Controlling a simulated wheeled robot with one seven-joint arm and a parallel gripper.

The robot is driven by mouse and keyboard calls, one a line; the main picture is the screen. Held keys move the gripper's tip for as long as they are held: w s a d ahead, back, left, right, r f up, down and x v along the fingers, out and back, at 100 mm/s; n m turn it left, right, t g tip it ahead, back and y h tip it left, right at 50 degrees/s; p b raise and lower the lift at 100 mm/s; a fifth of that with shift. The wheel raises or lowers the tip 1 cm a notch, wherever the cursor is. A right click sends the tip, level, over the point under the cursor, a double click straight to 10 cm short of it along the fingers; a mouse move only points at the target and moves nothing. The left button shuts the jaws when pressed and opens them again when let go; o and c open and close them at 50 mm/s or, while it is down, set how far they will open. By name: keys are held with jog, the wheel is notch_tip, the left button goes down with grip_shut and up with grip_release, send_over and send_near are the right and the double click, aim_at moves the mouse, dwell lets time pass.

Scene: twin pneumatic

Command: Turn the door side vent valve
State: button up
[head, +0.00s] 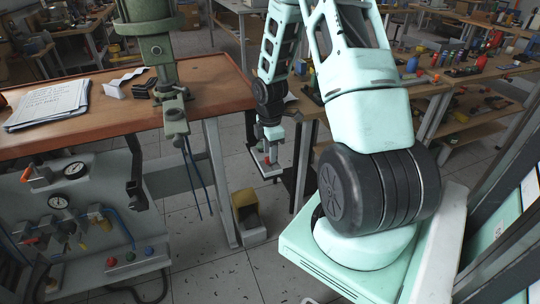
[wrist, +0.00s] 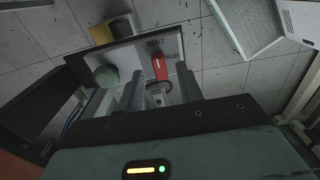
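The vent valve has a red handle (wrist: 160,68) on a grey panel (wrist: 190,57) marked VENT and RUN in the wrist view. I see no contact with the handle. In the head view my gripper (head: 270,150) is low beside the bench, over the small panel; details there are too small to tell.
A wooden bench (head: 200,90) with a green press column (head: 160,50) stands at left. A pneumatic panel (head: 90,225) with gauges and blue hoses hangs at its front. Another cluttered bench (head: 440,85) is at right.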

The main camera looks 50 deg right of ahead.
jog(key=shift+f, duration=0.85)
jog(key=shift+c, duration=0.3)
grip_shut()
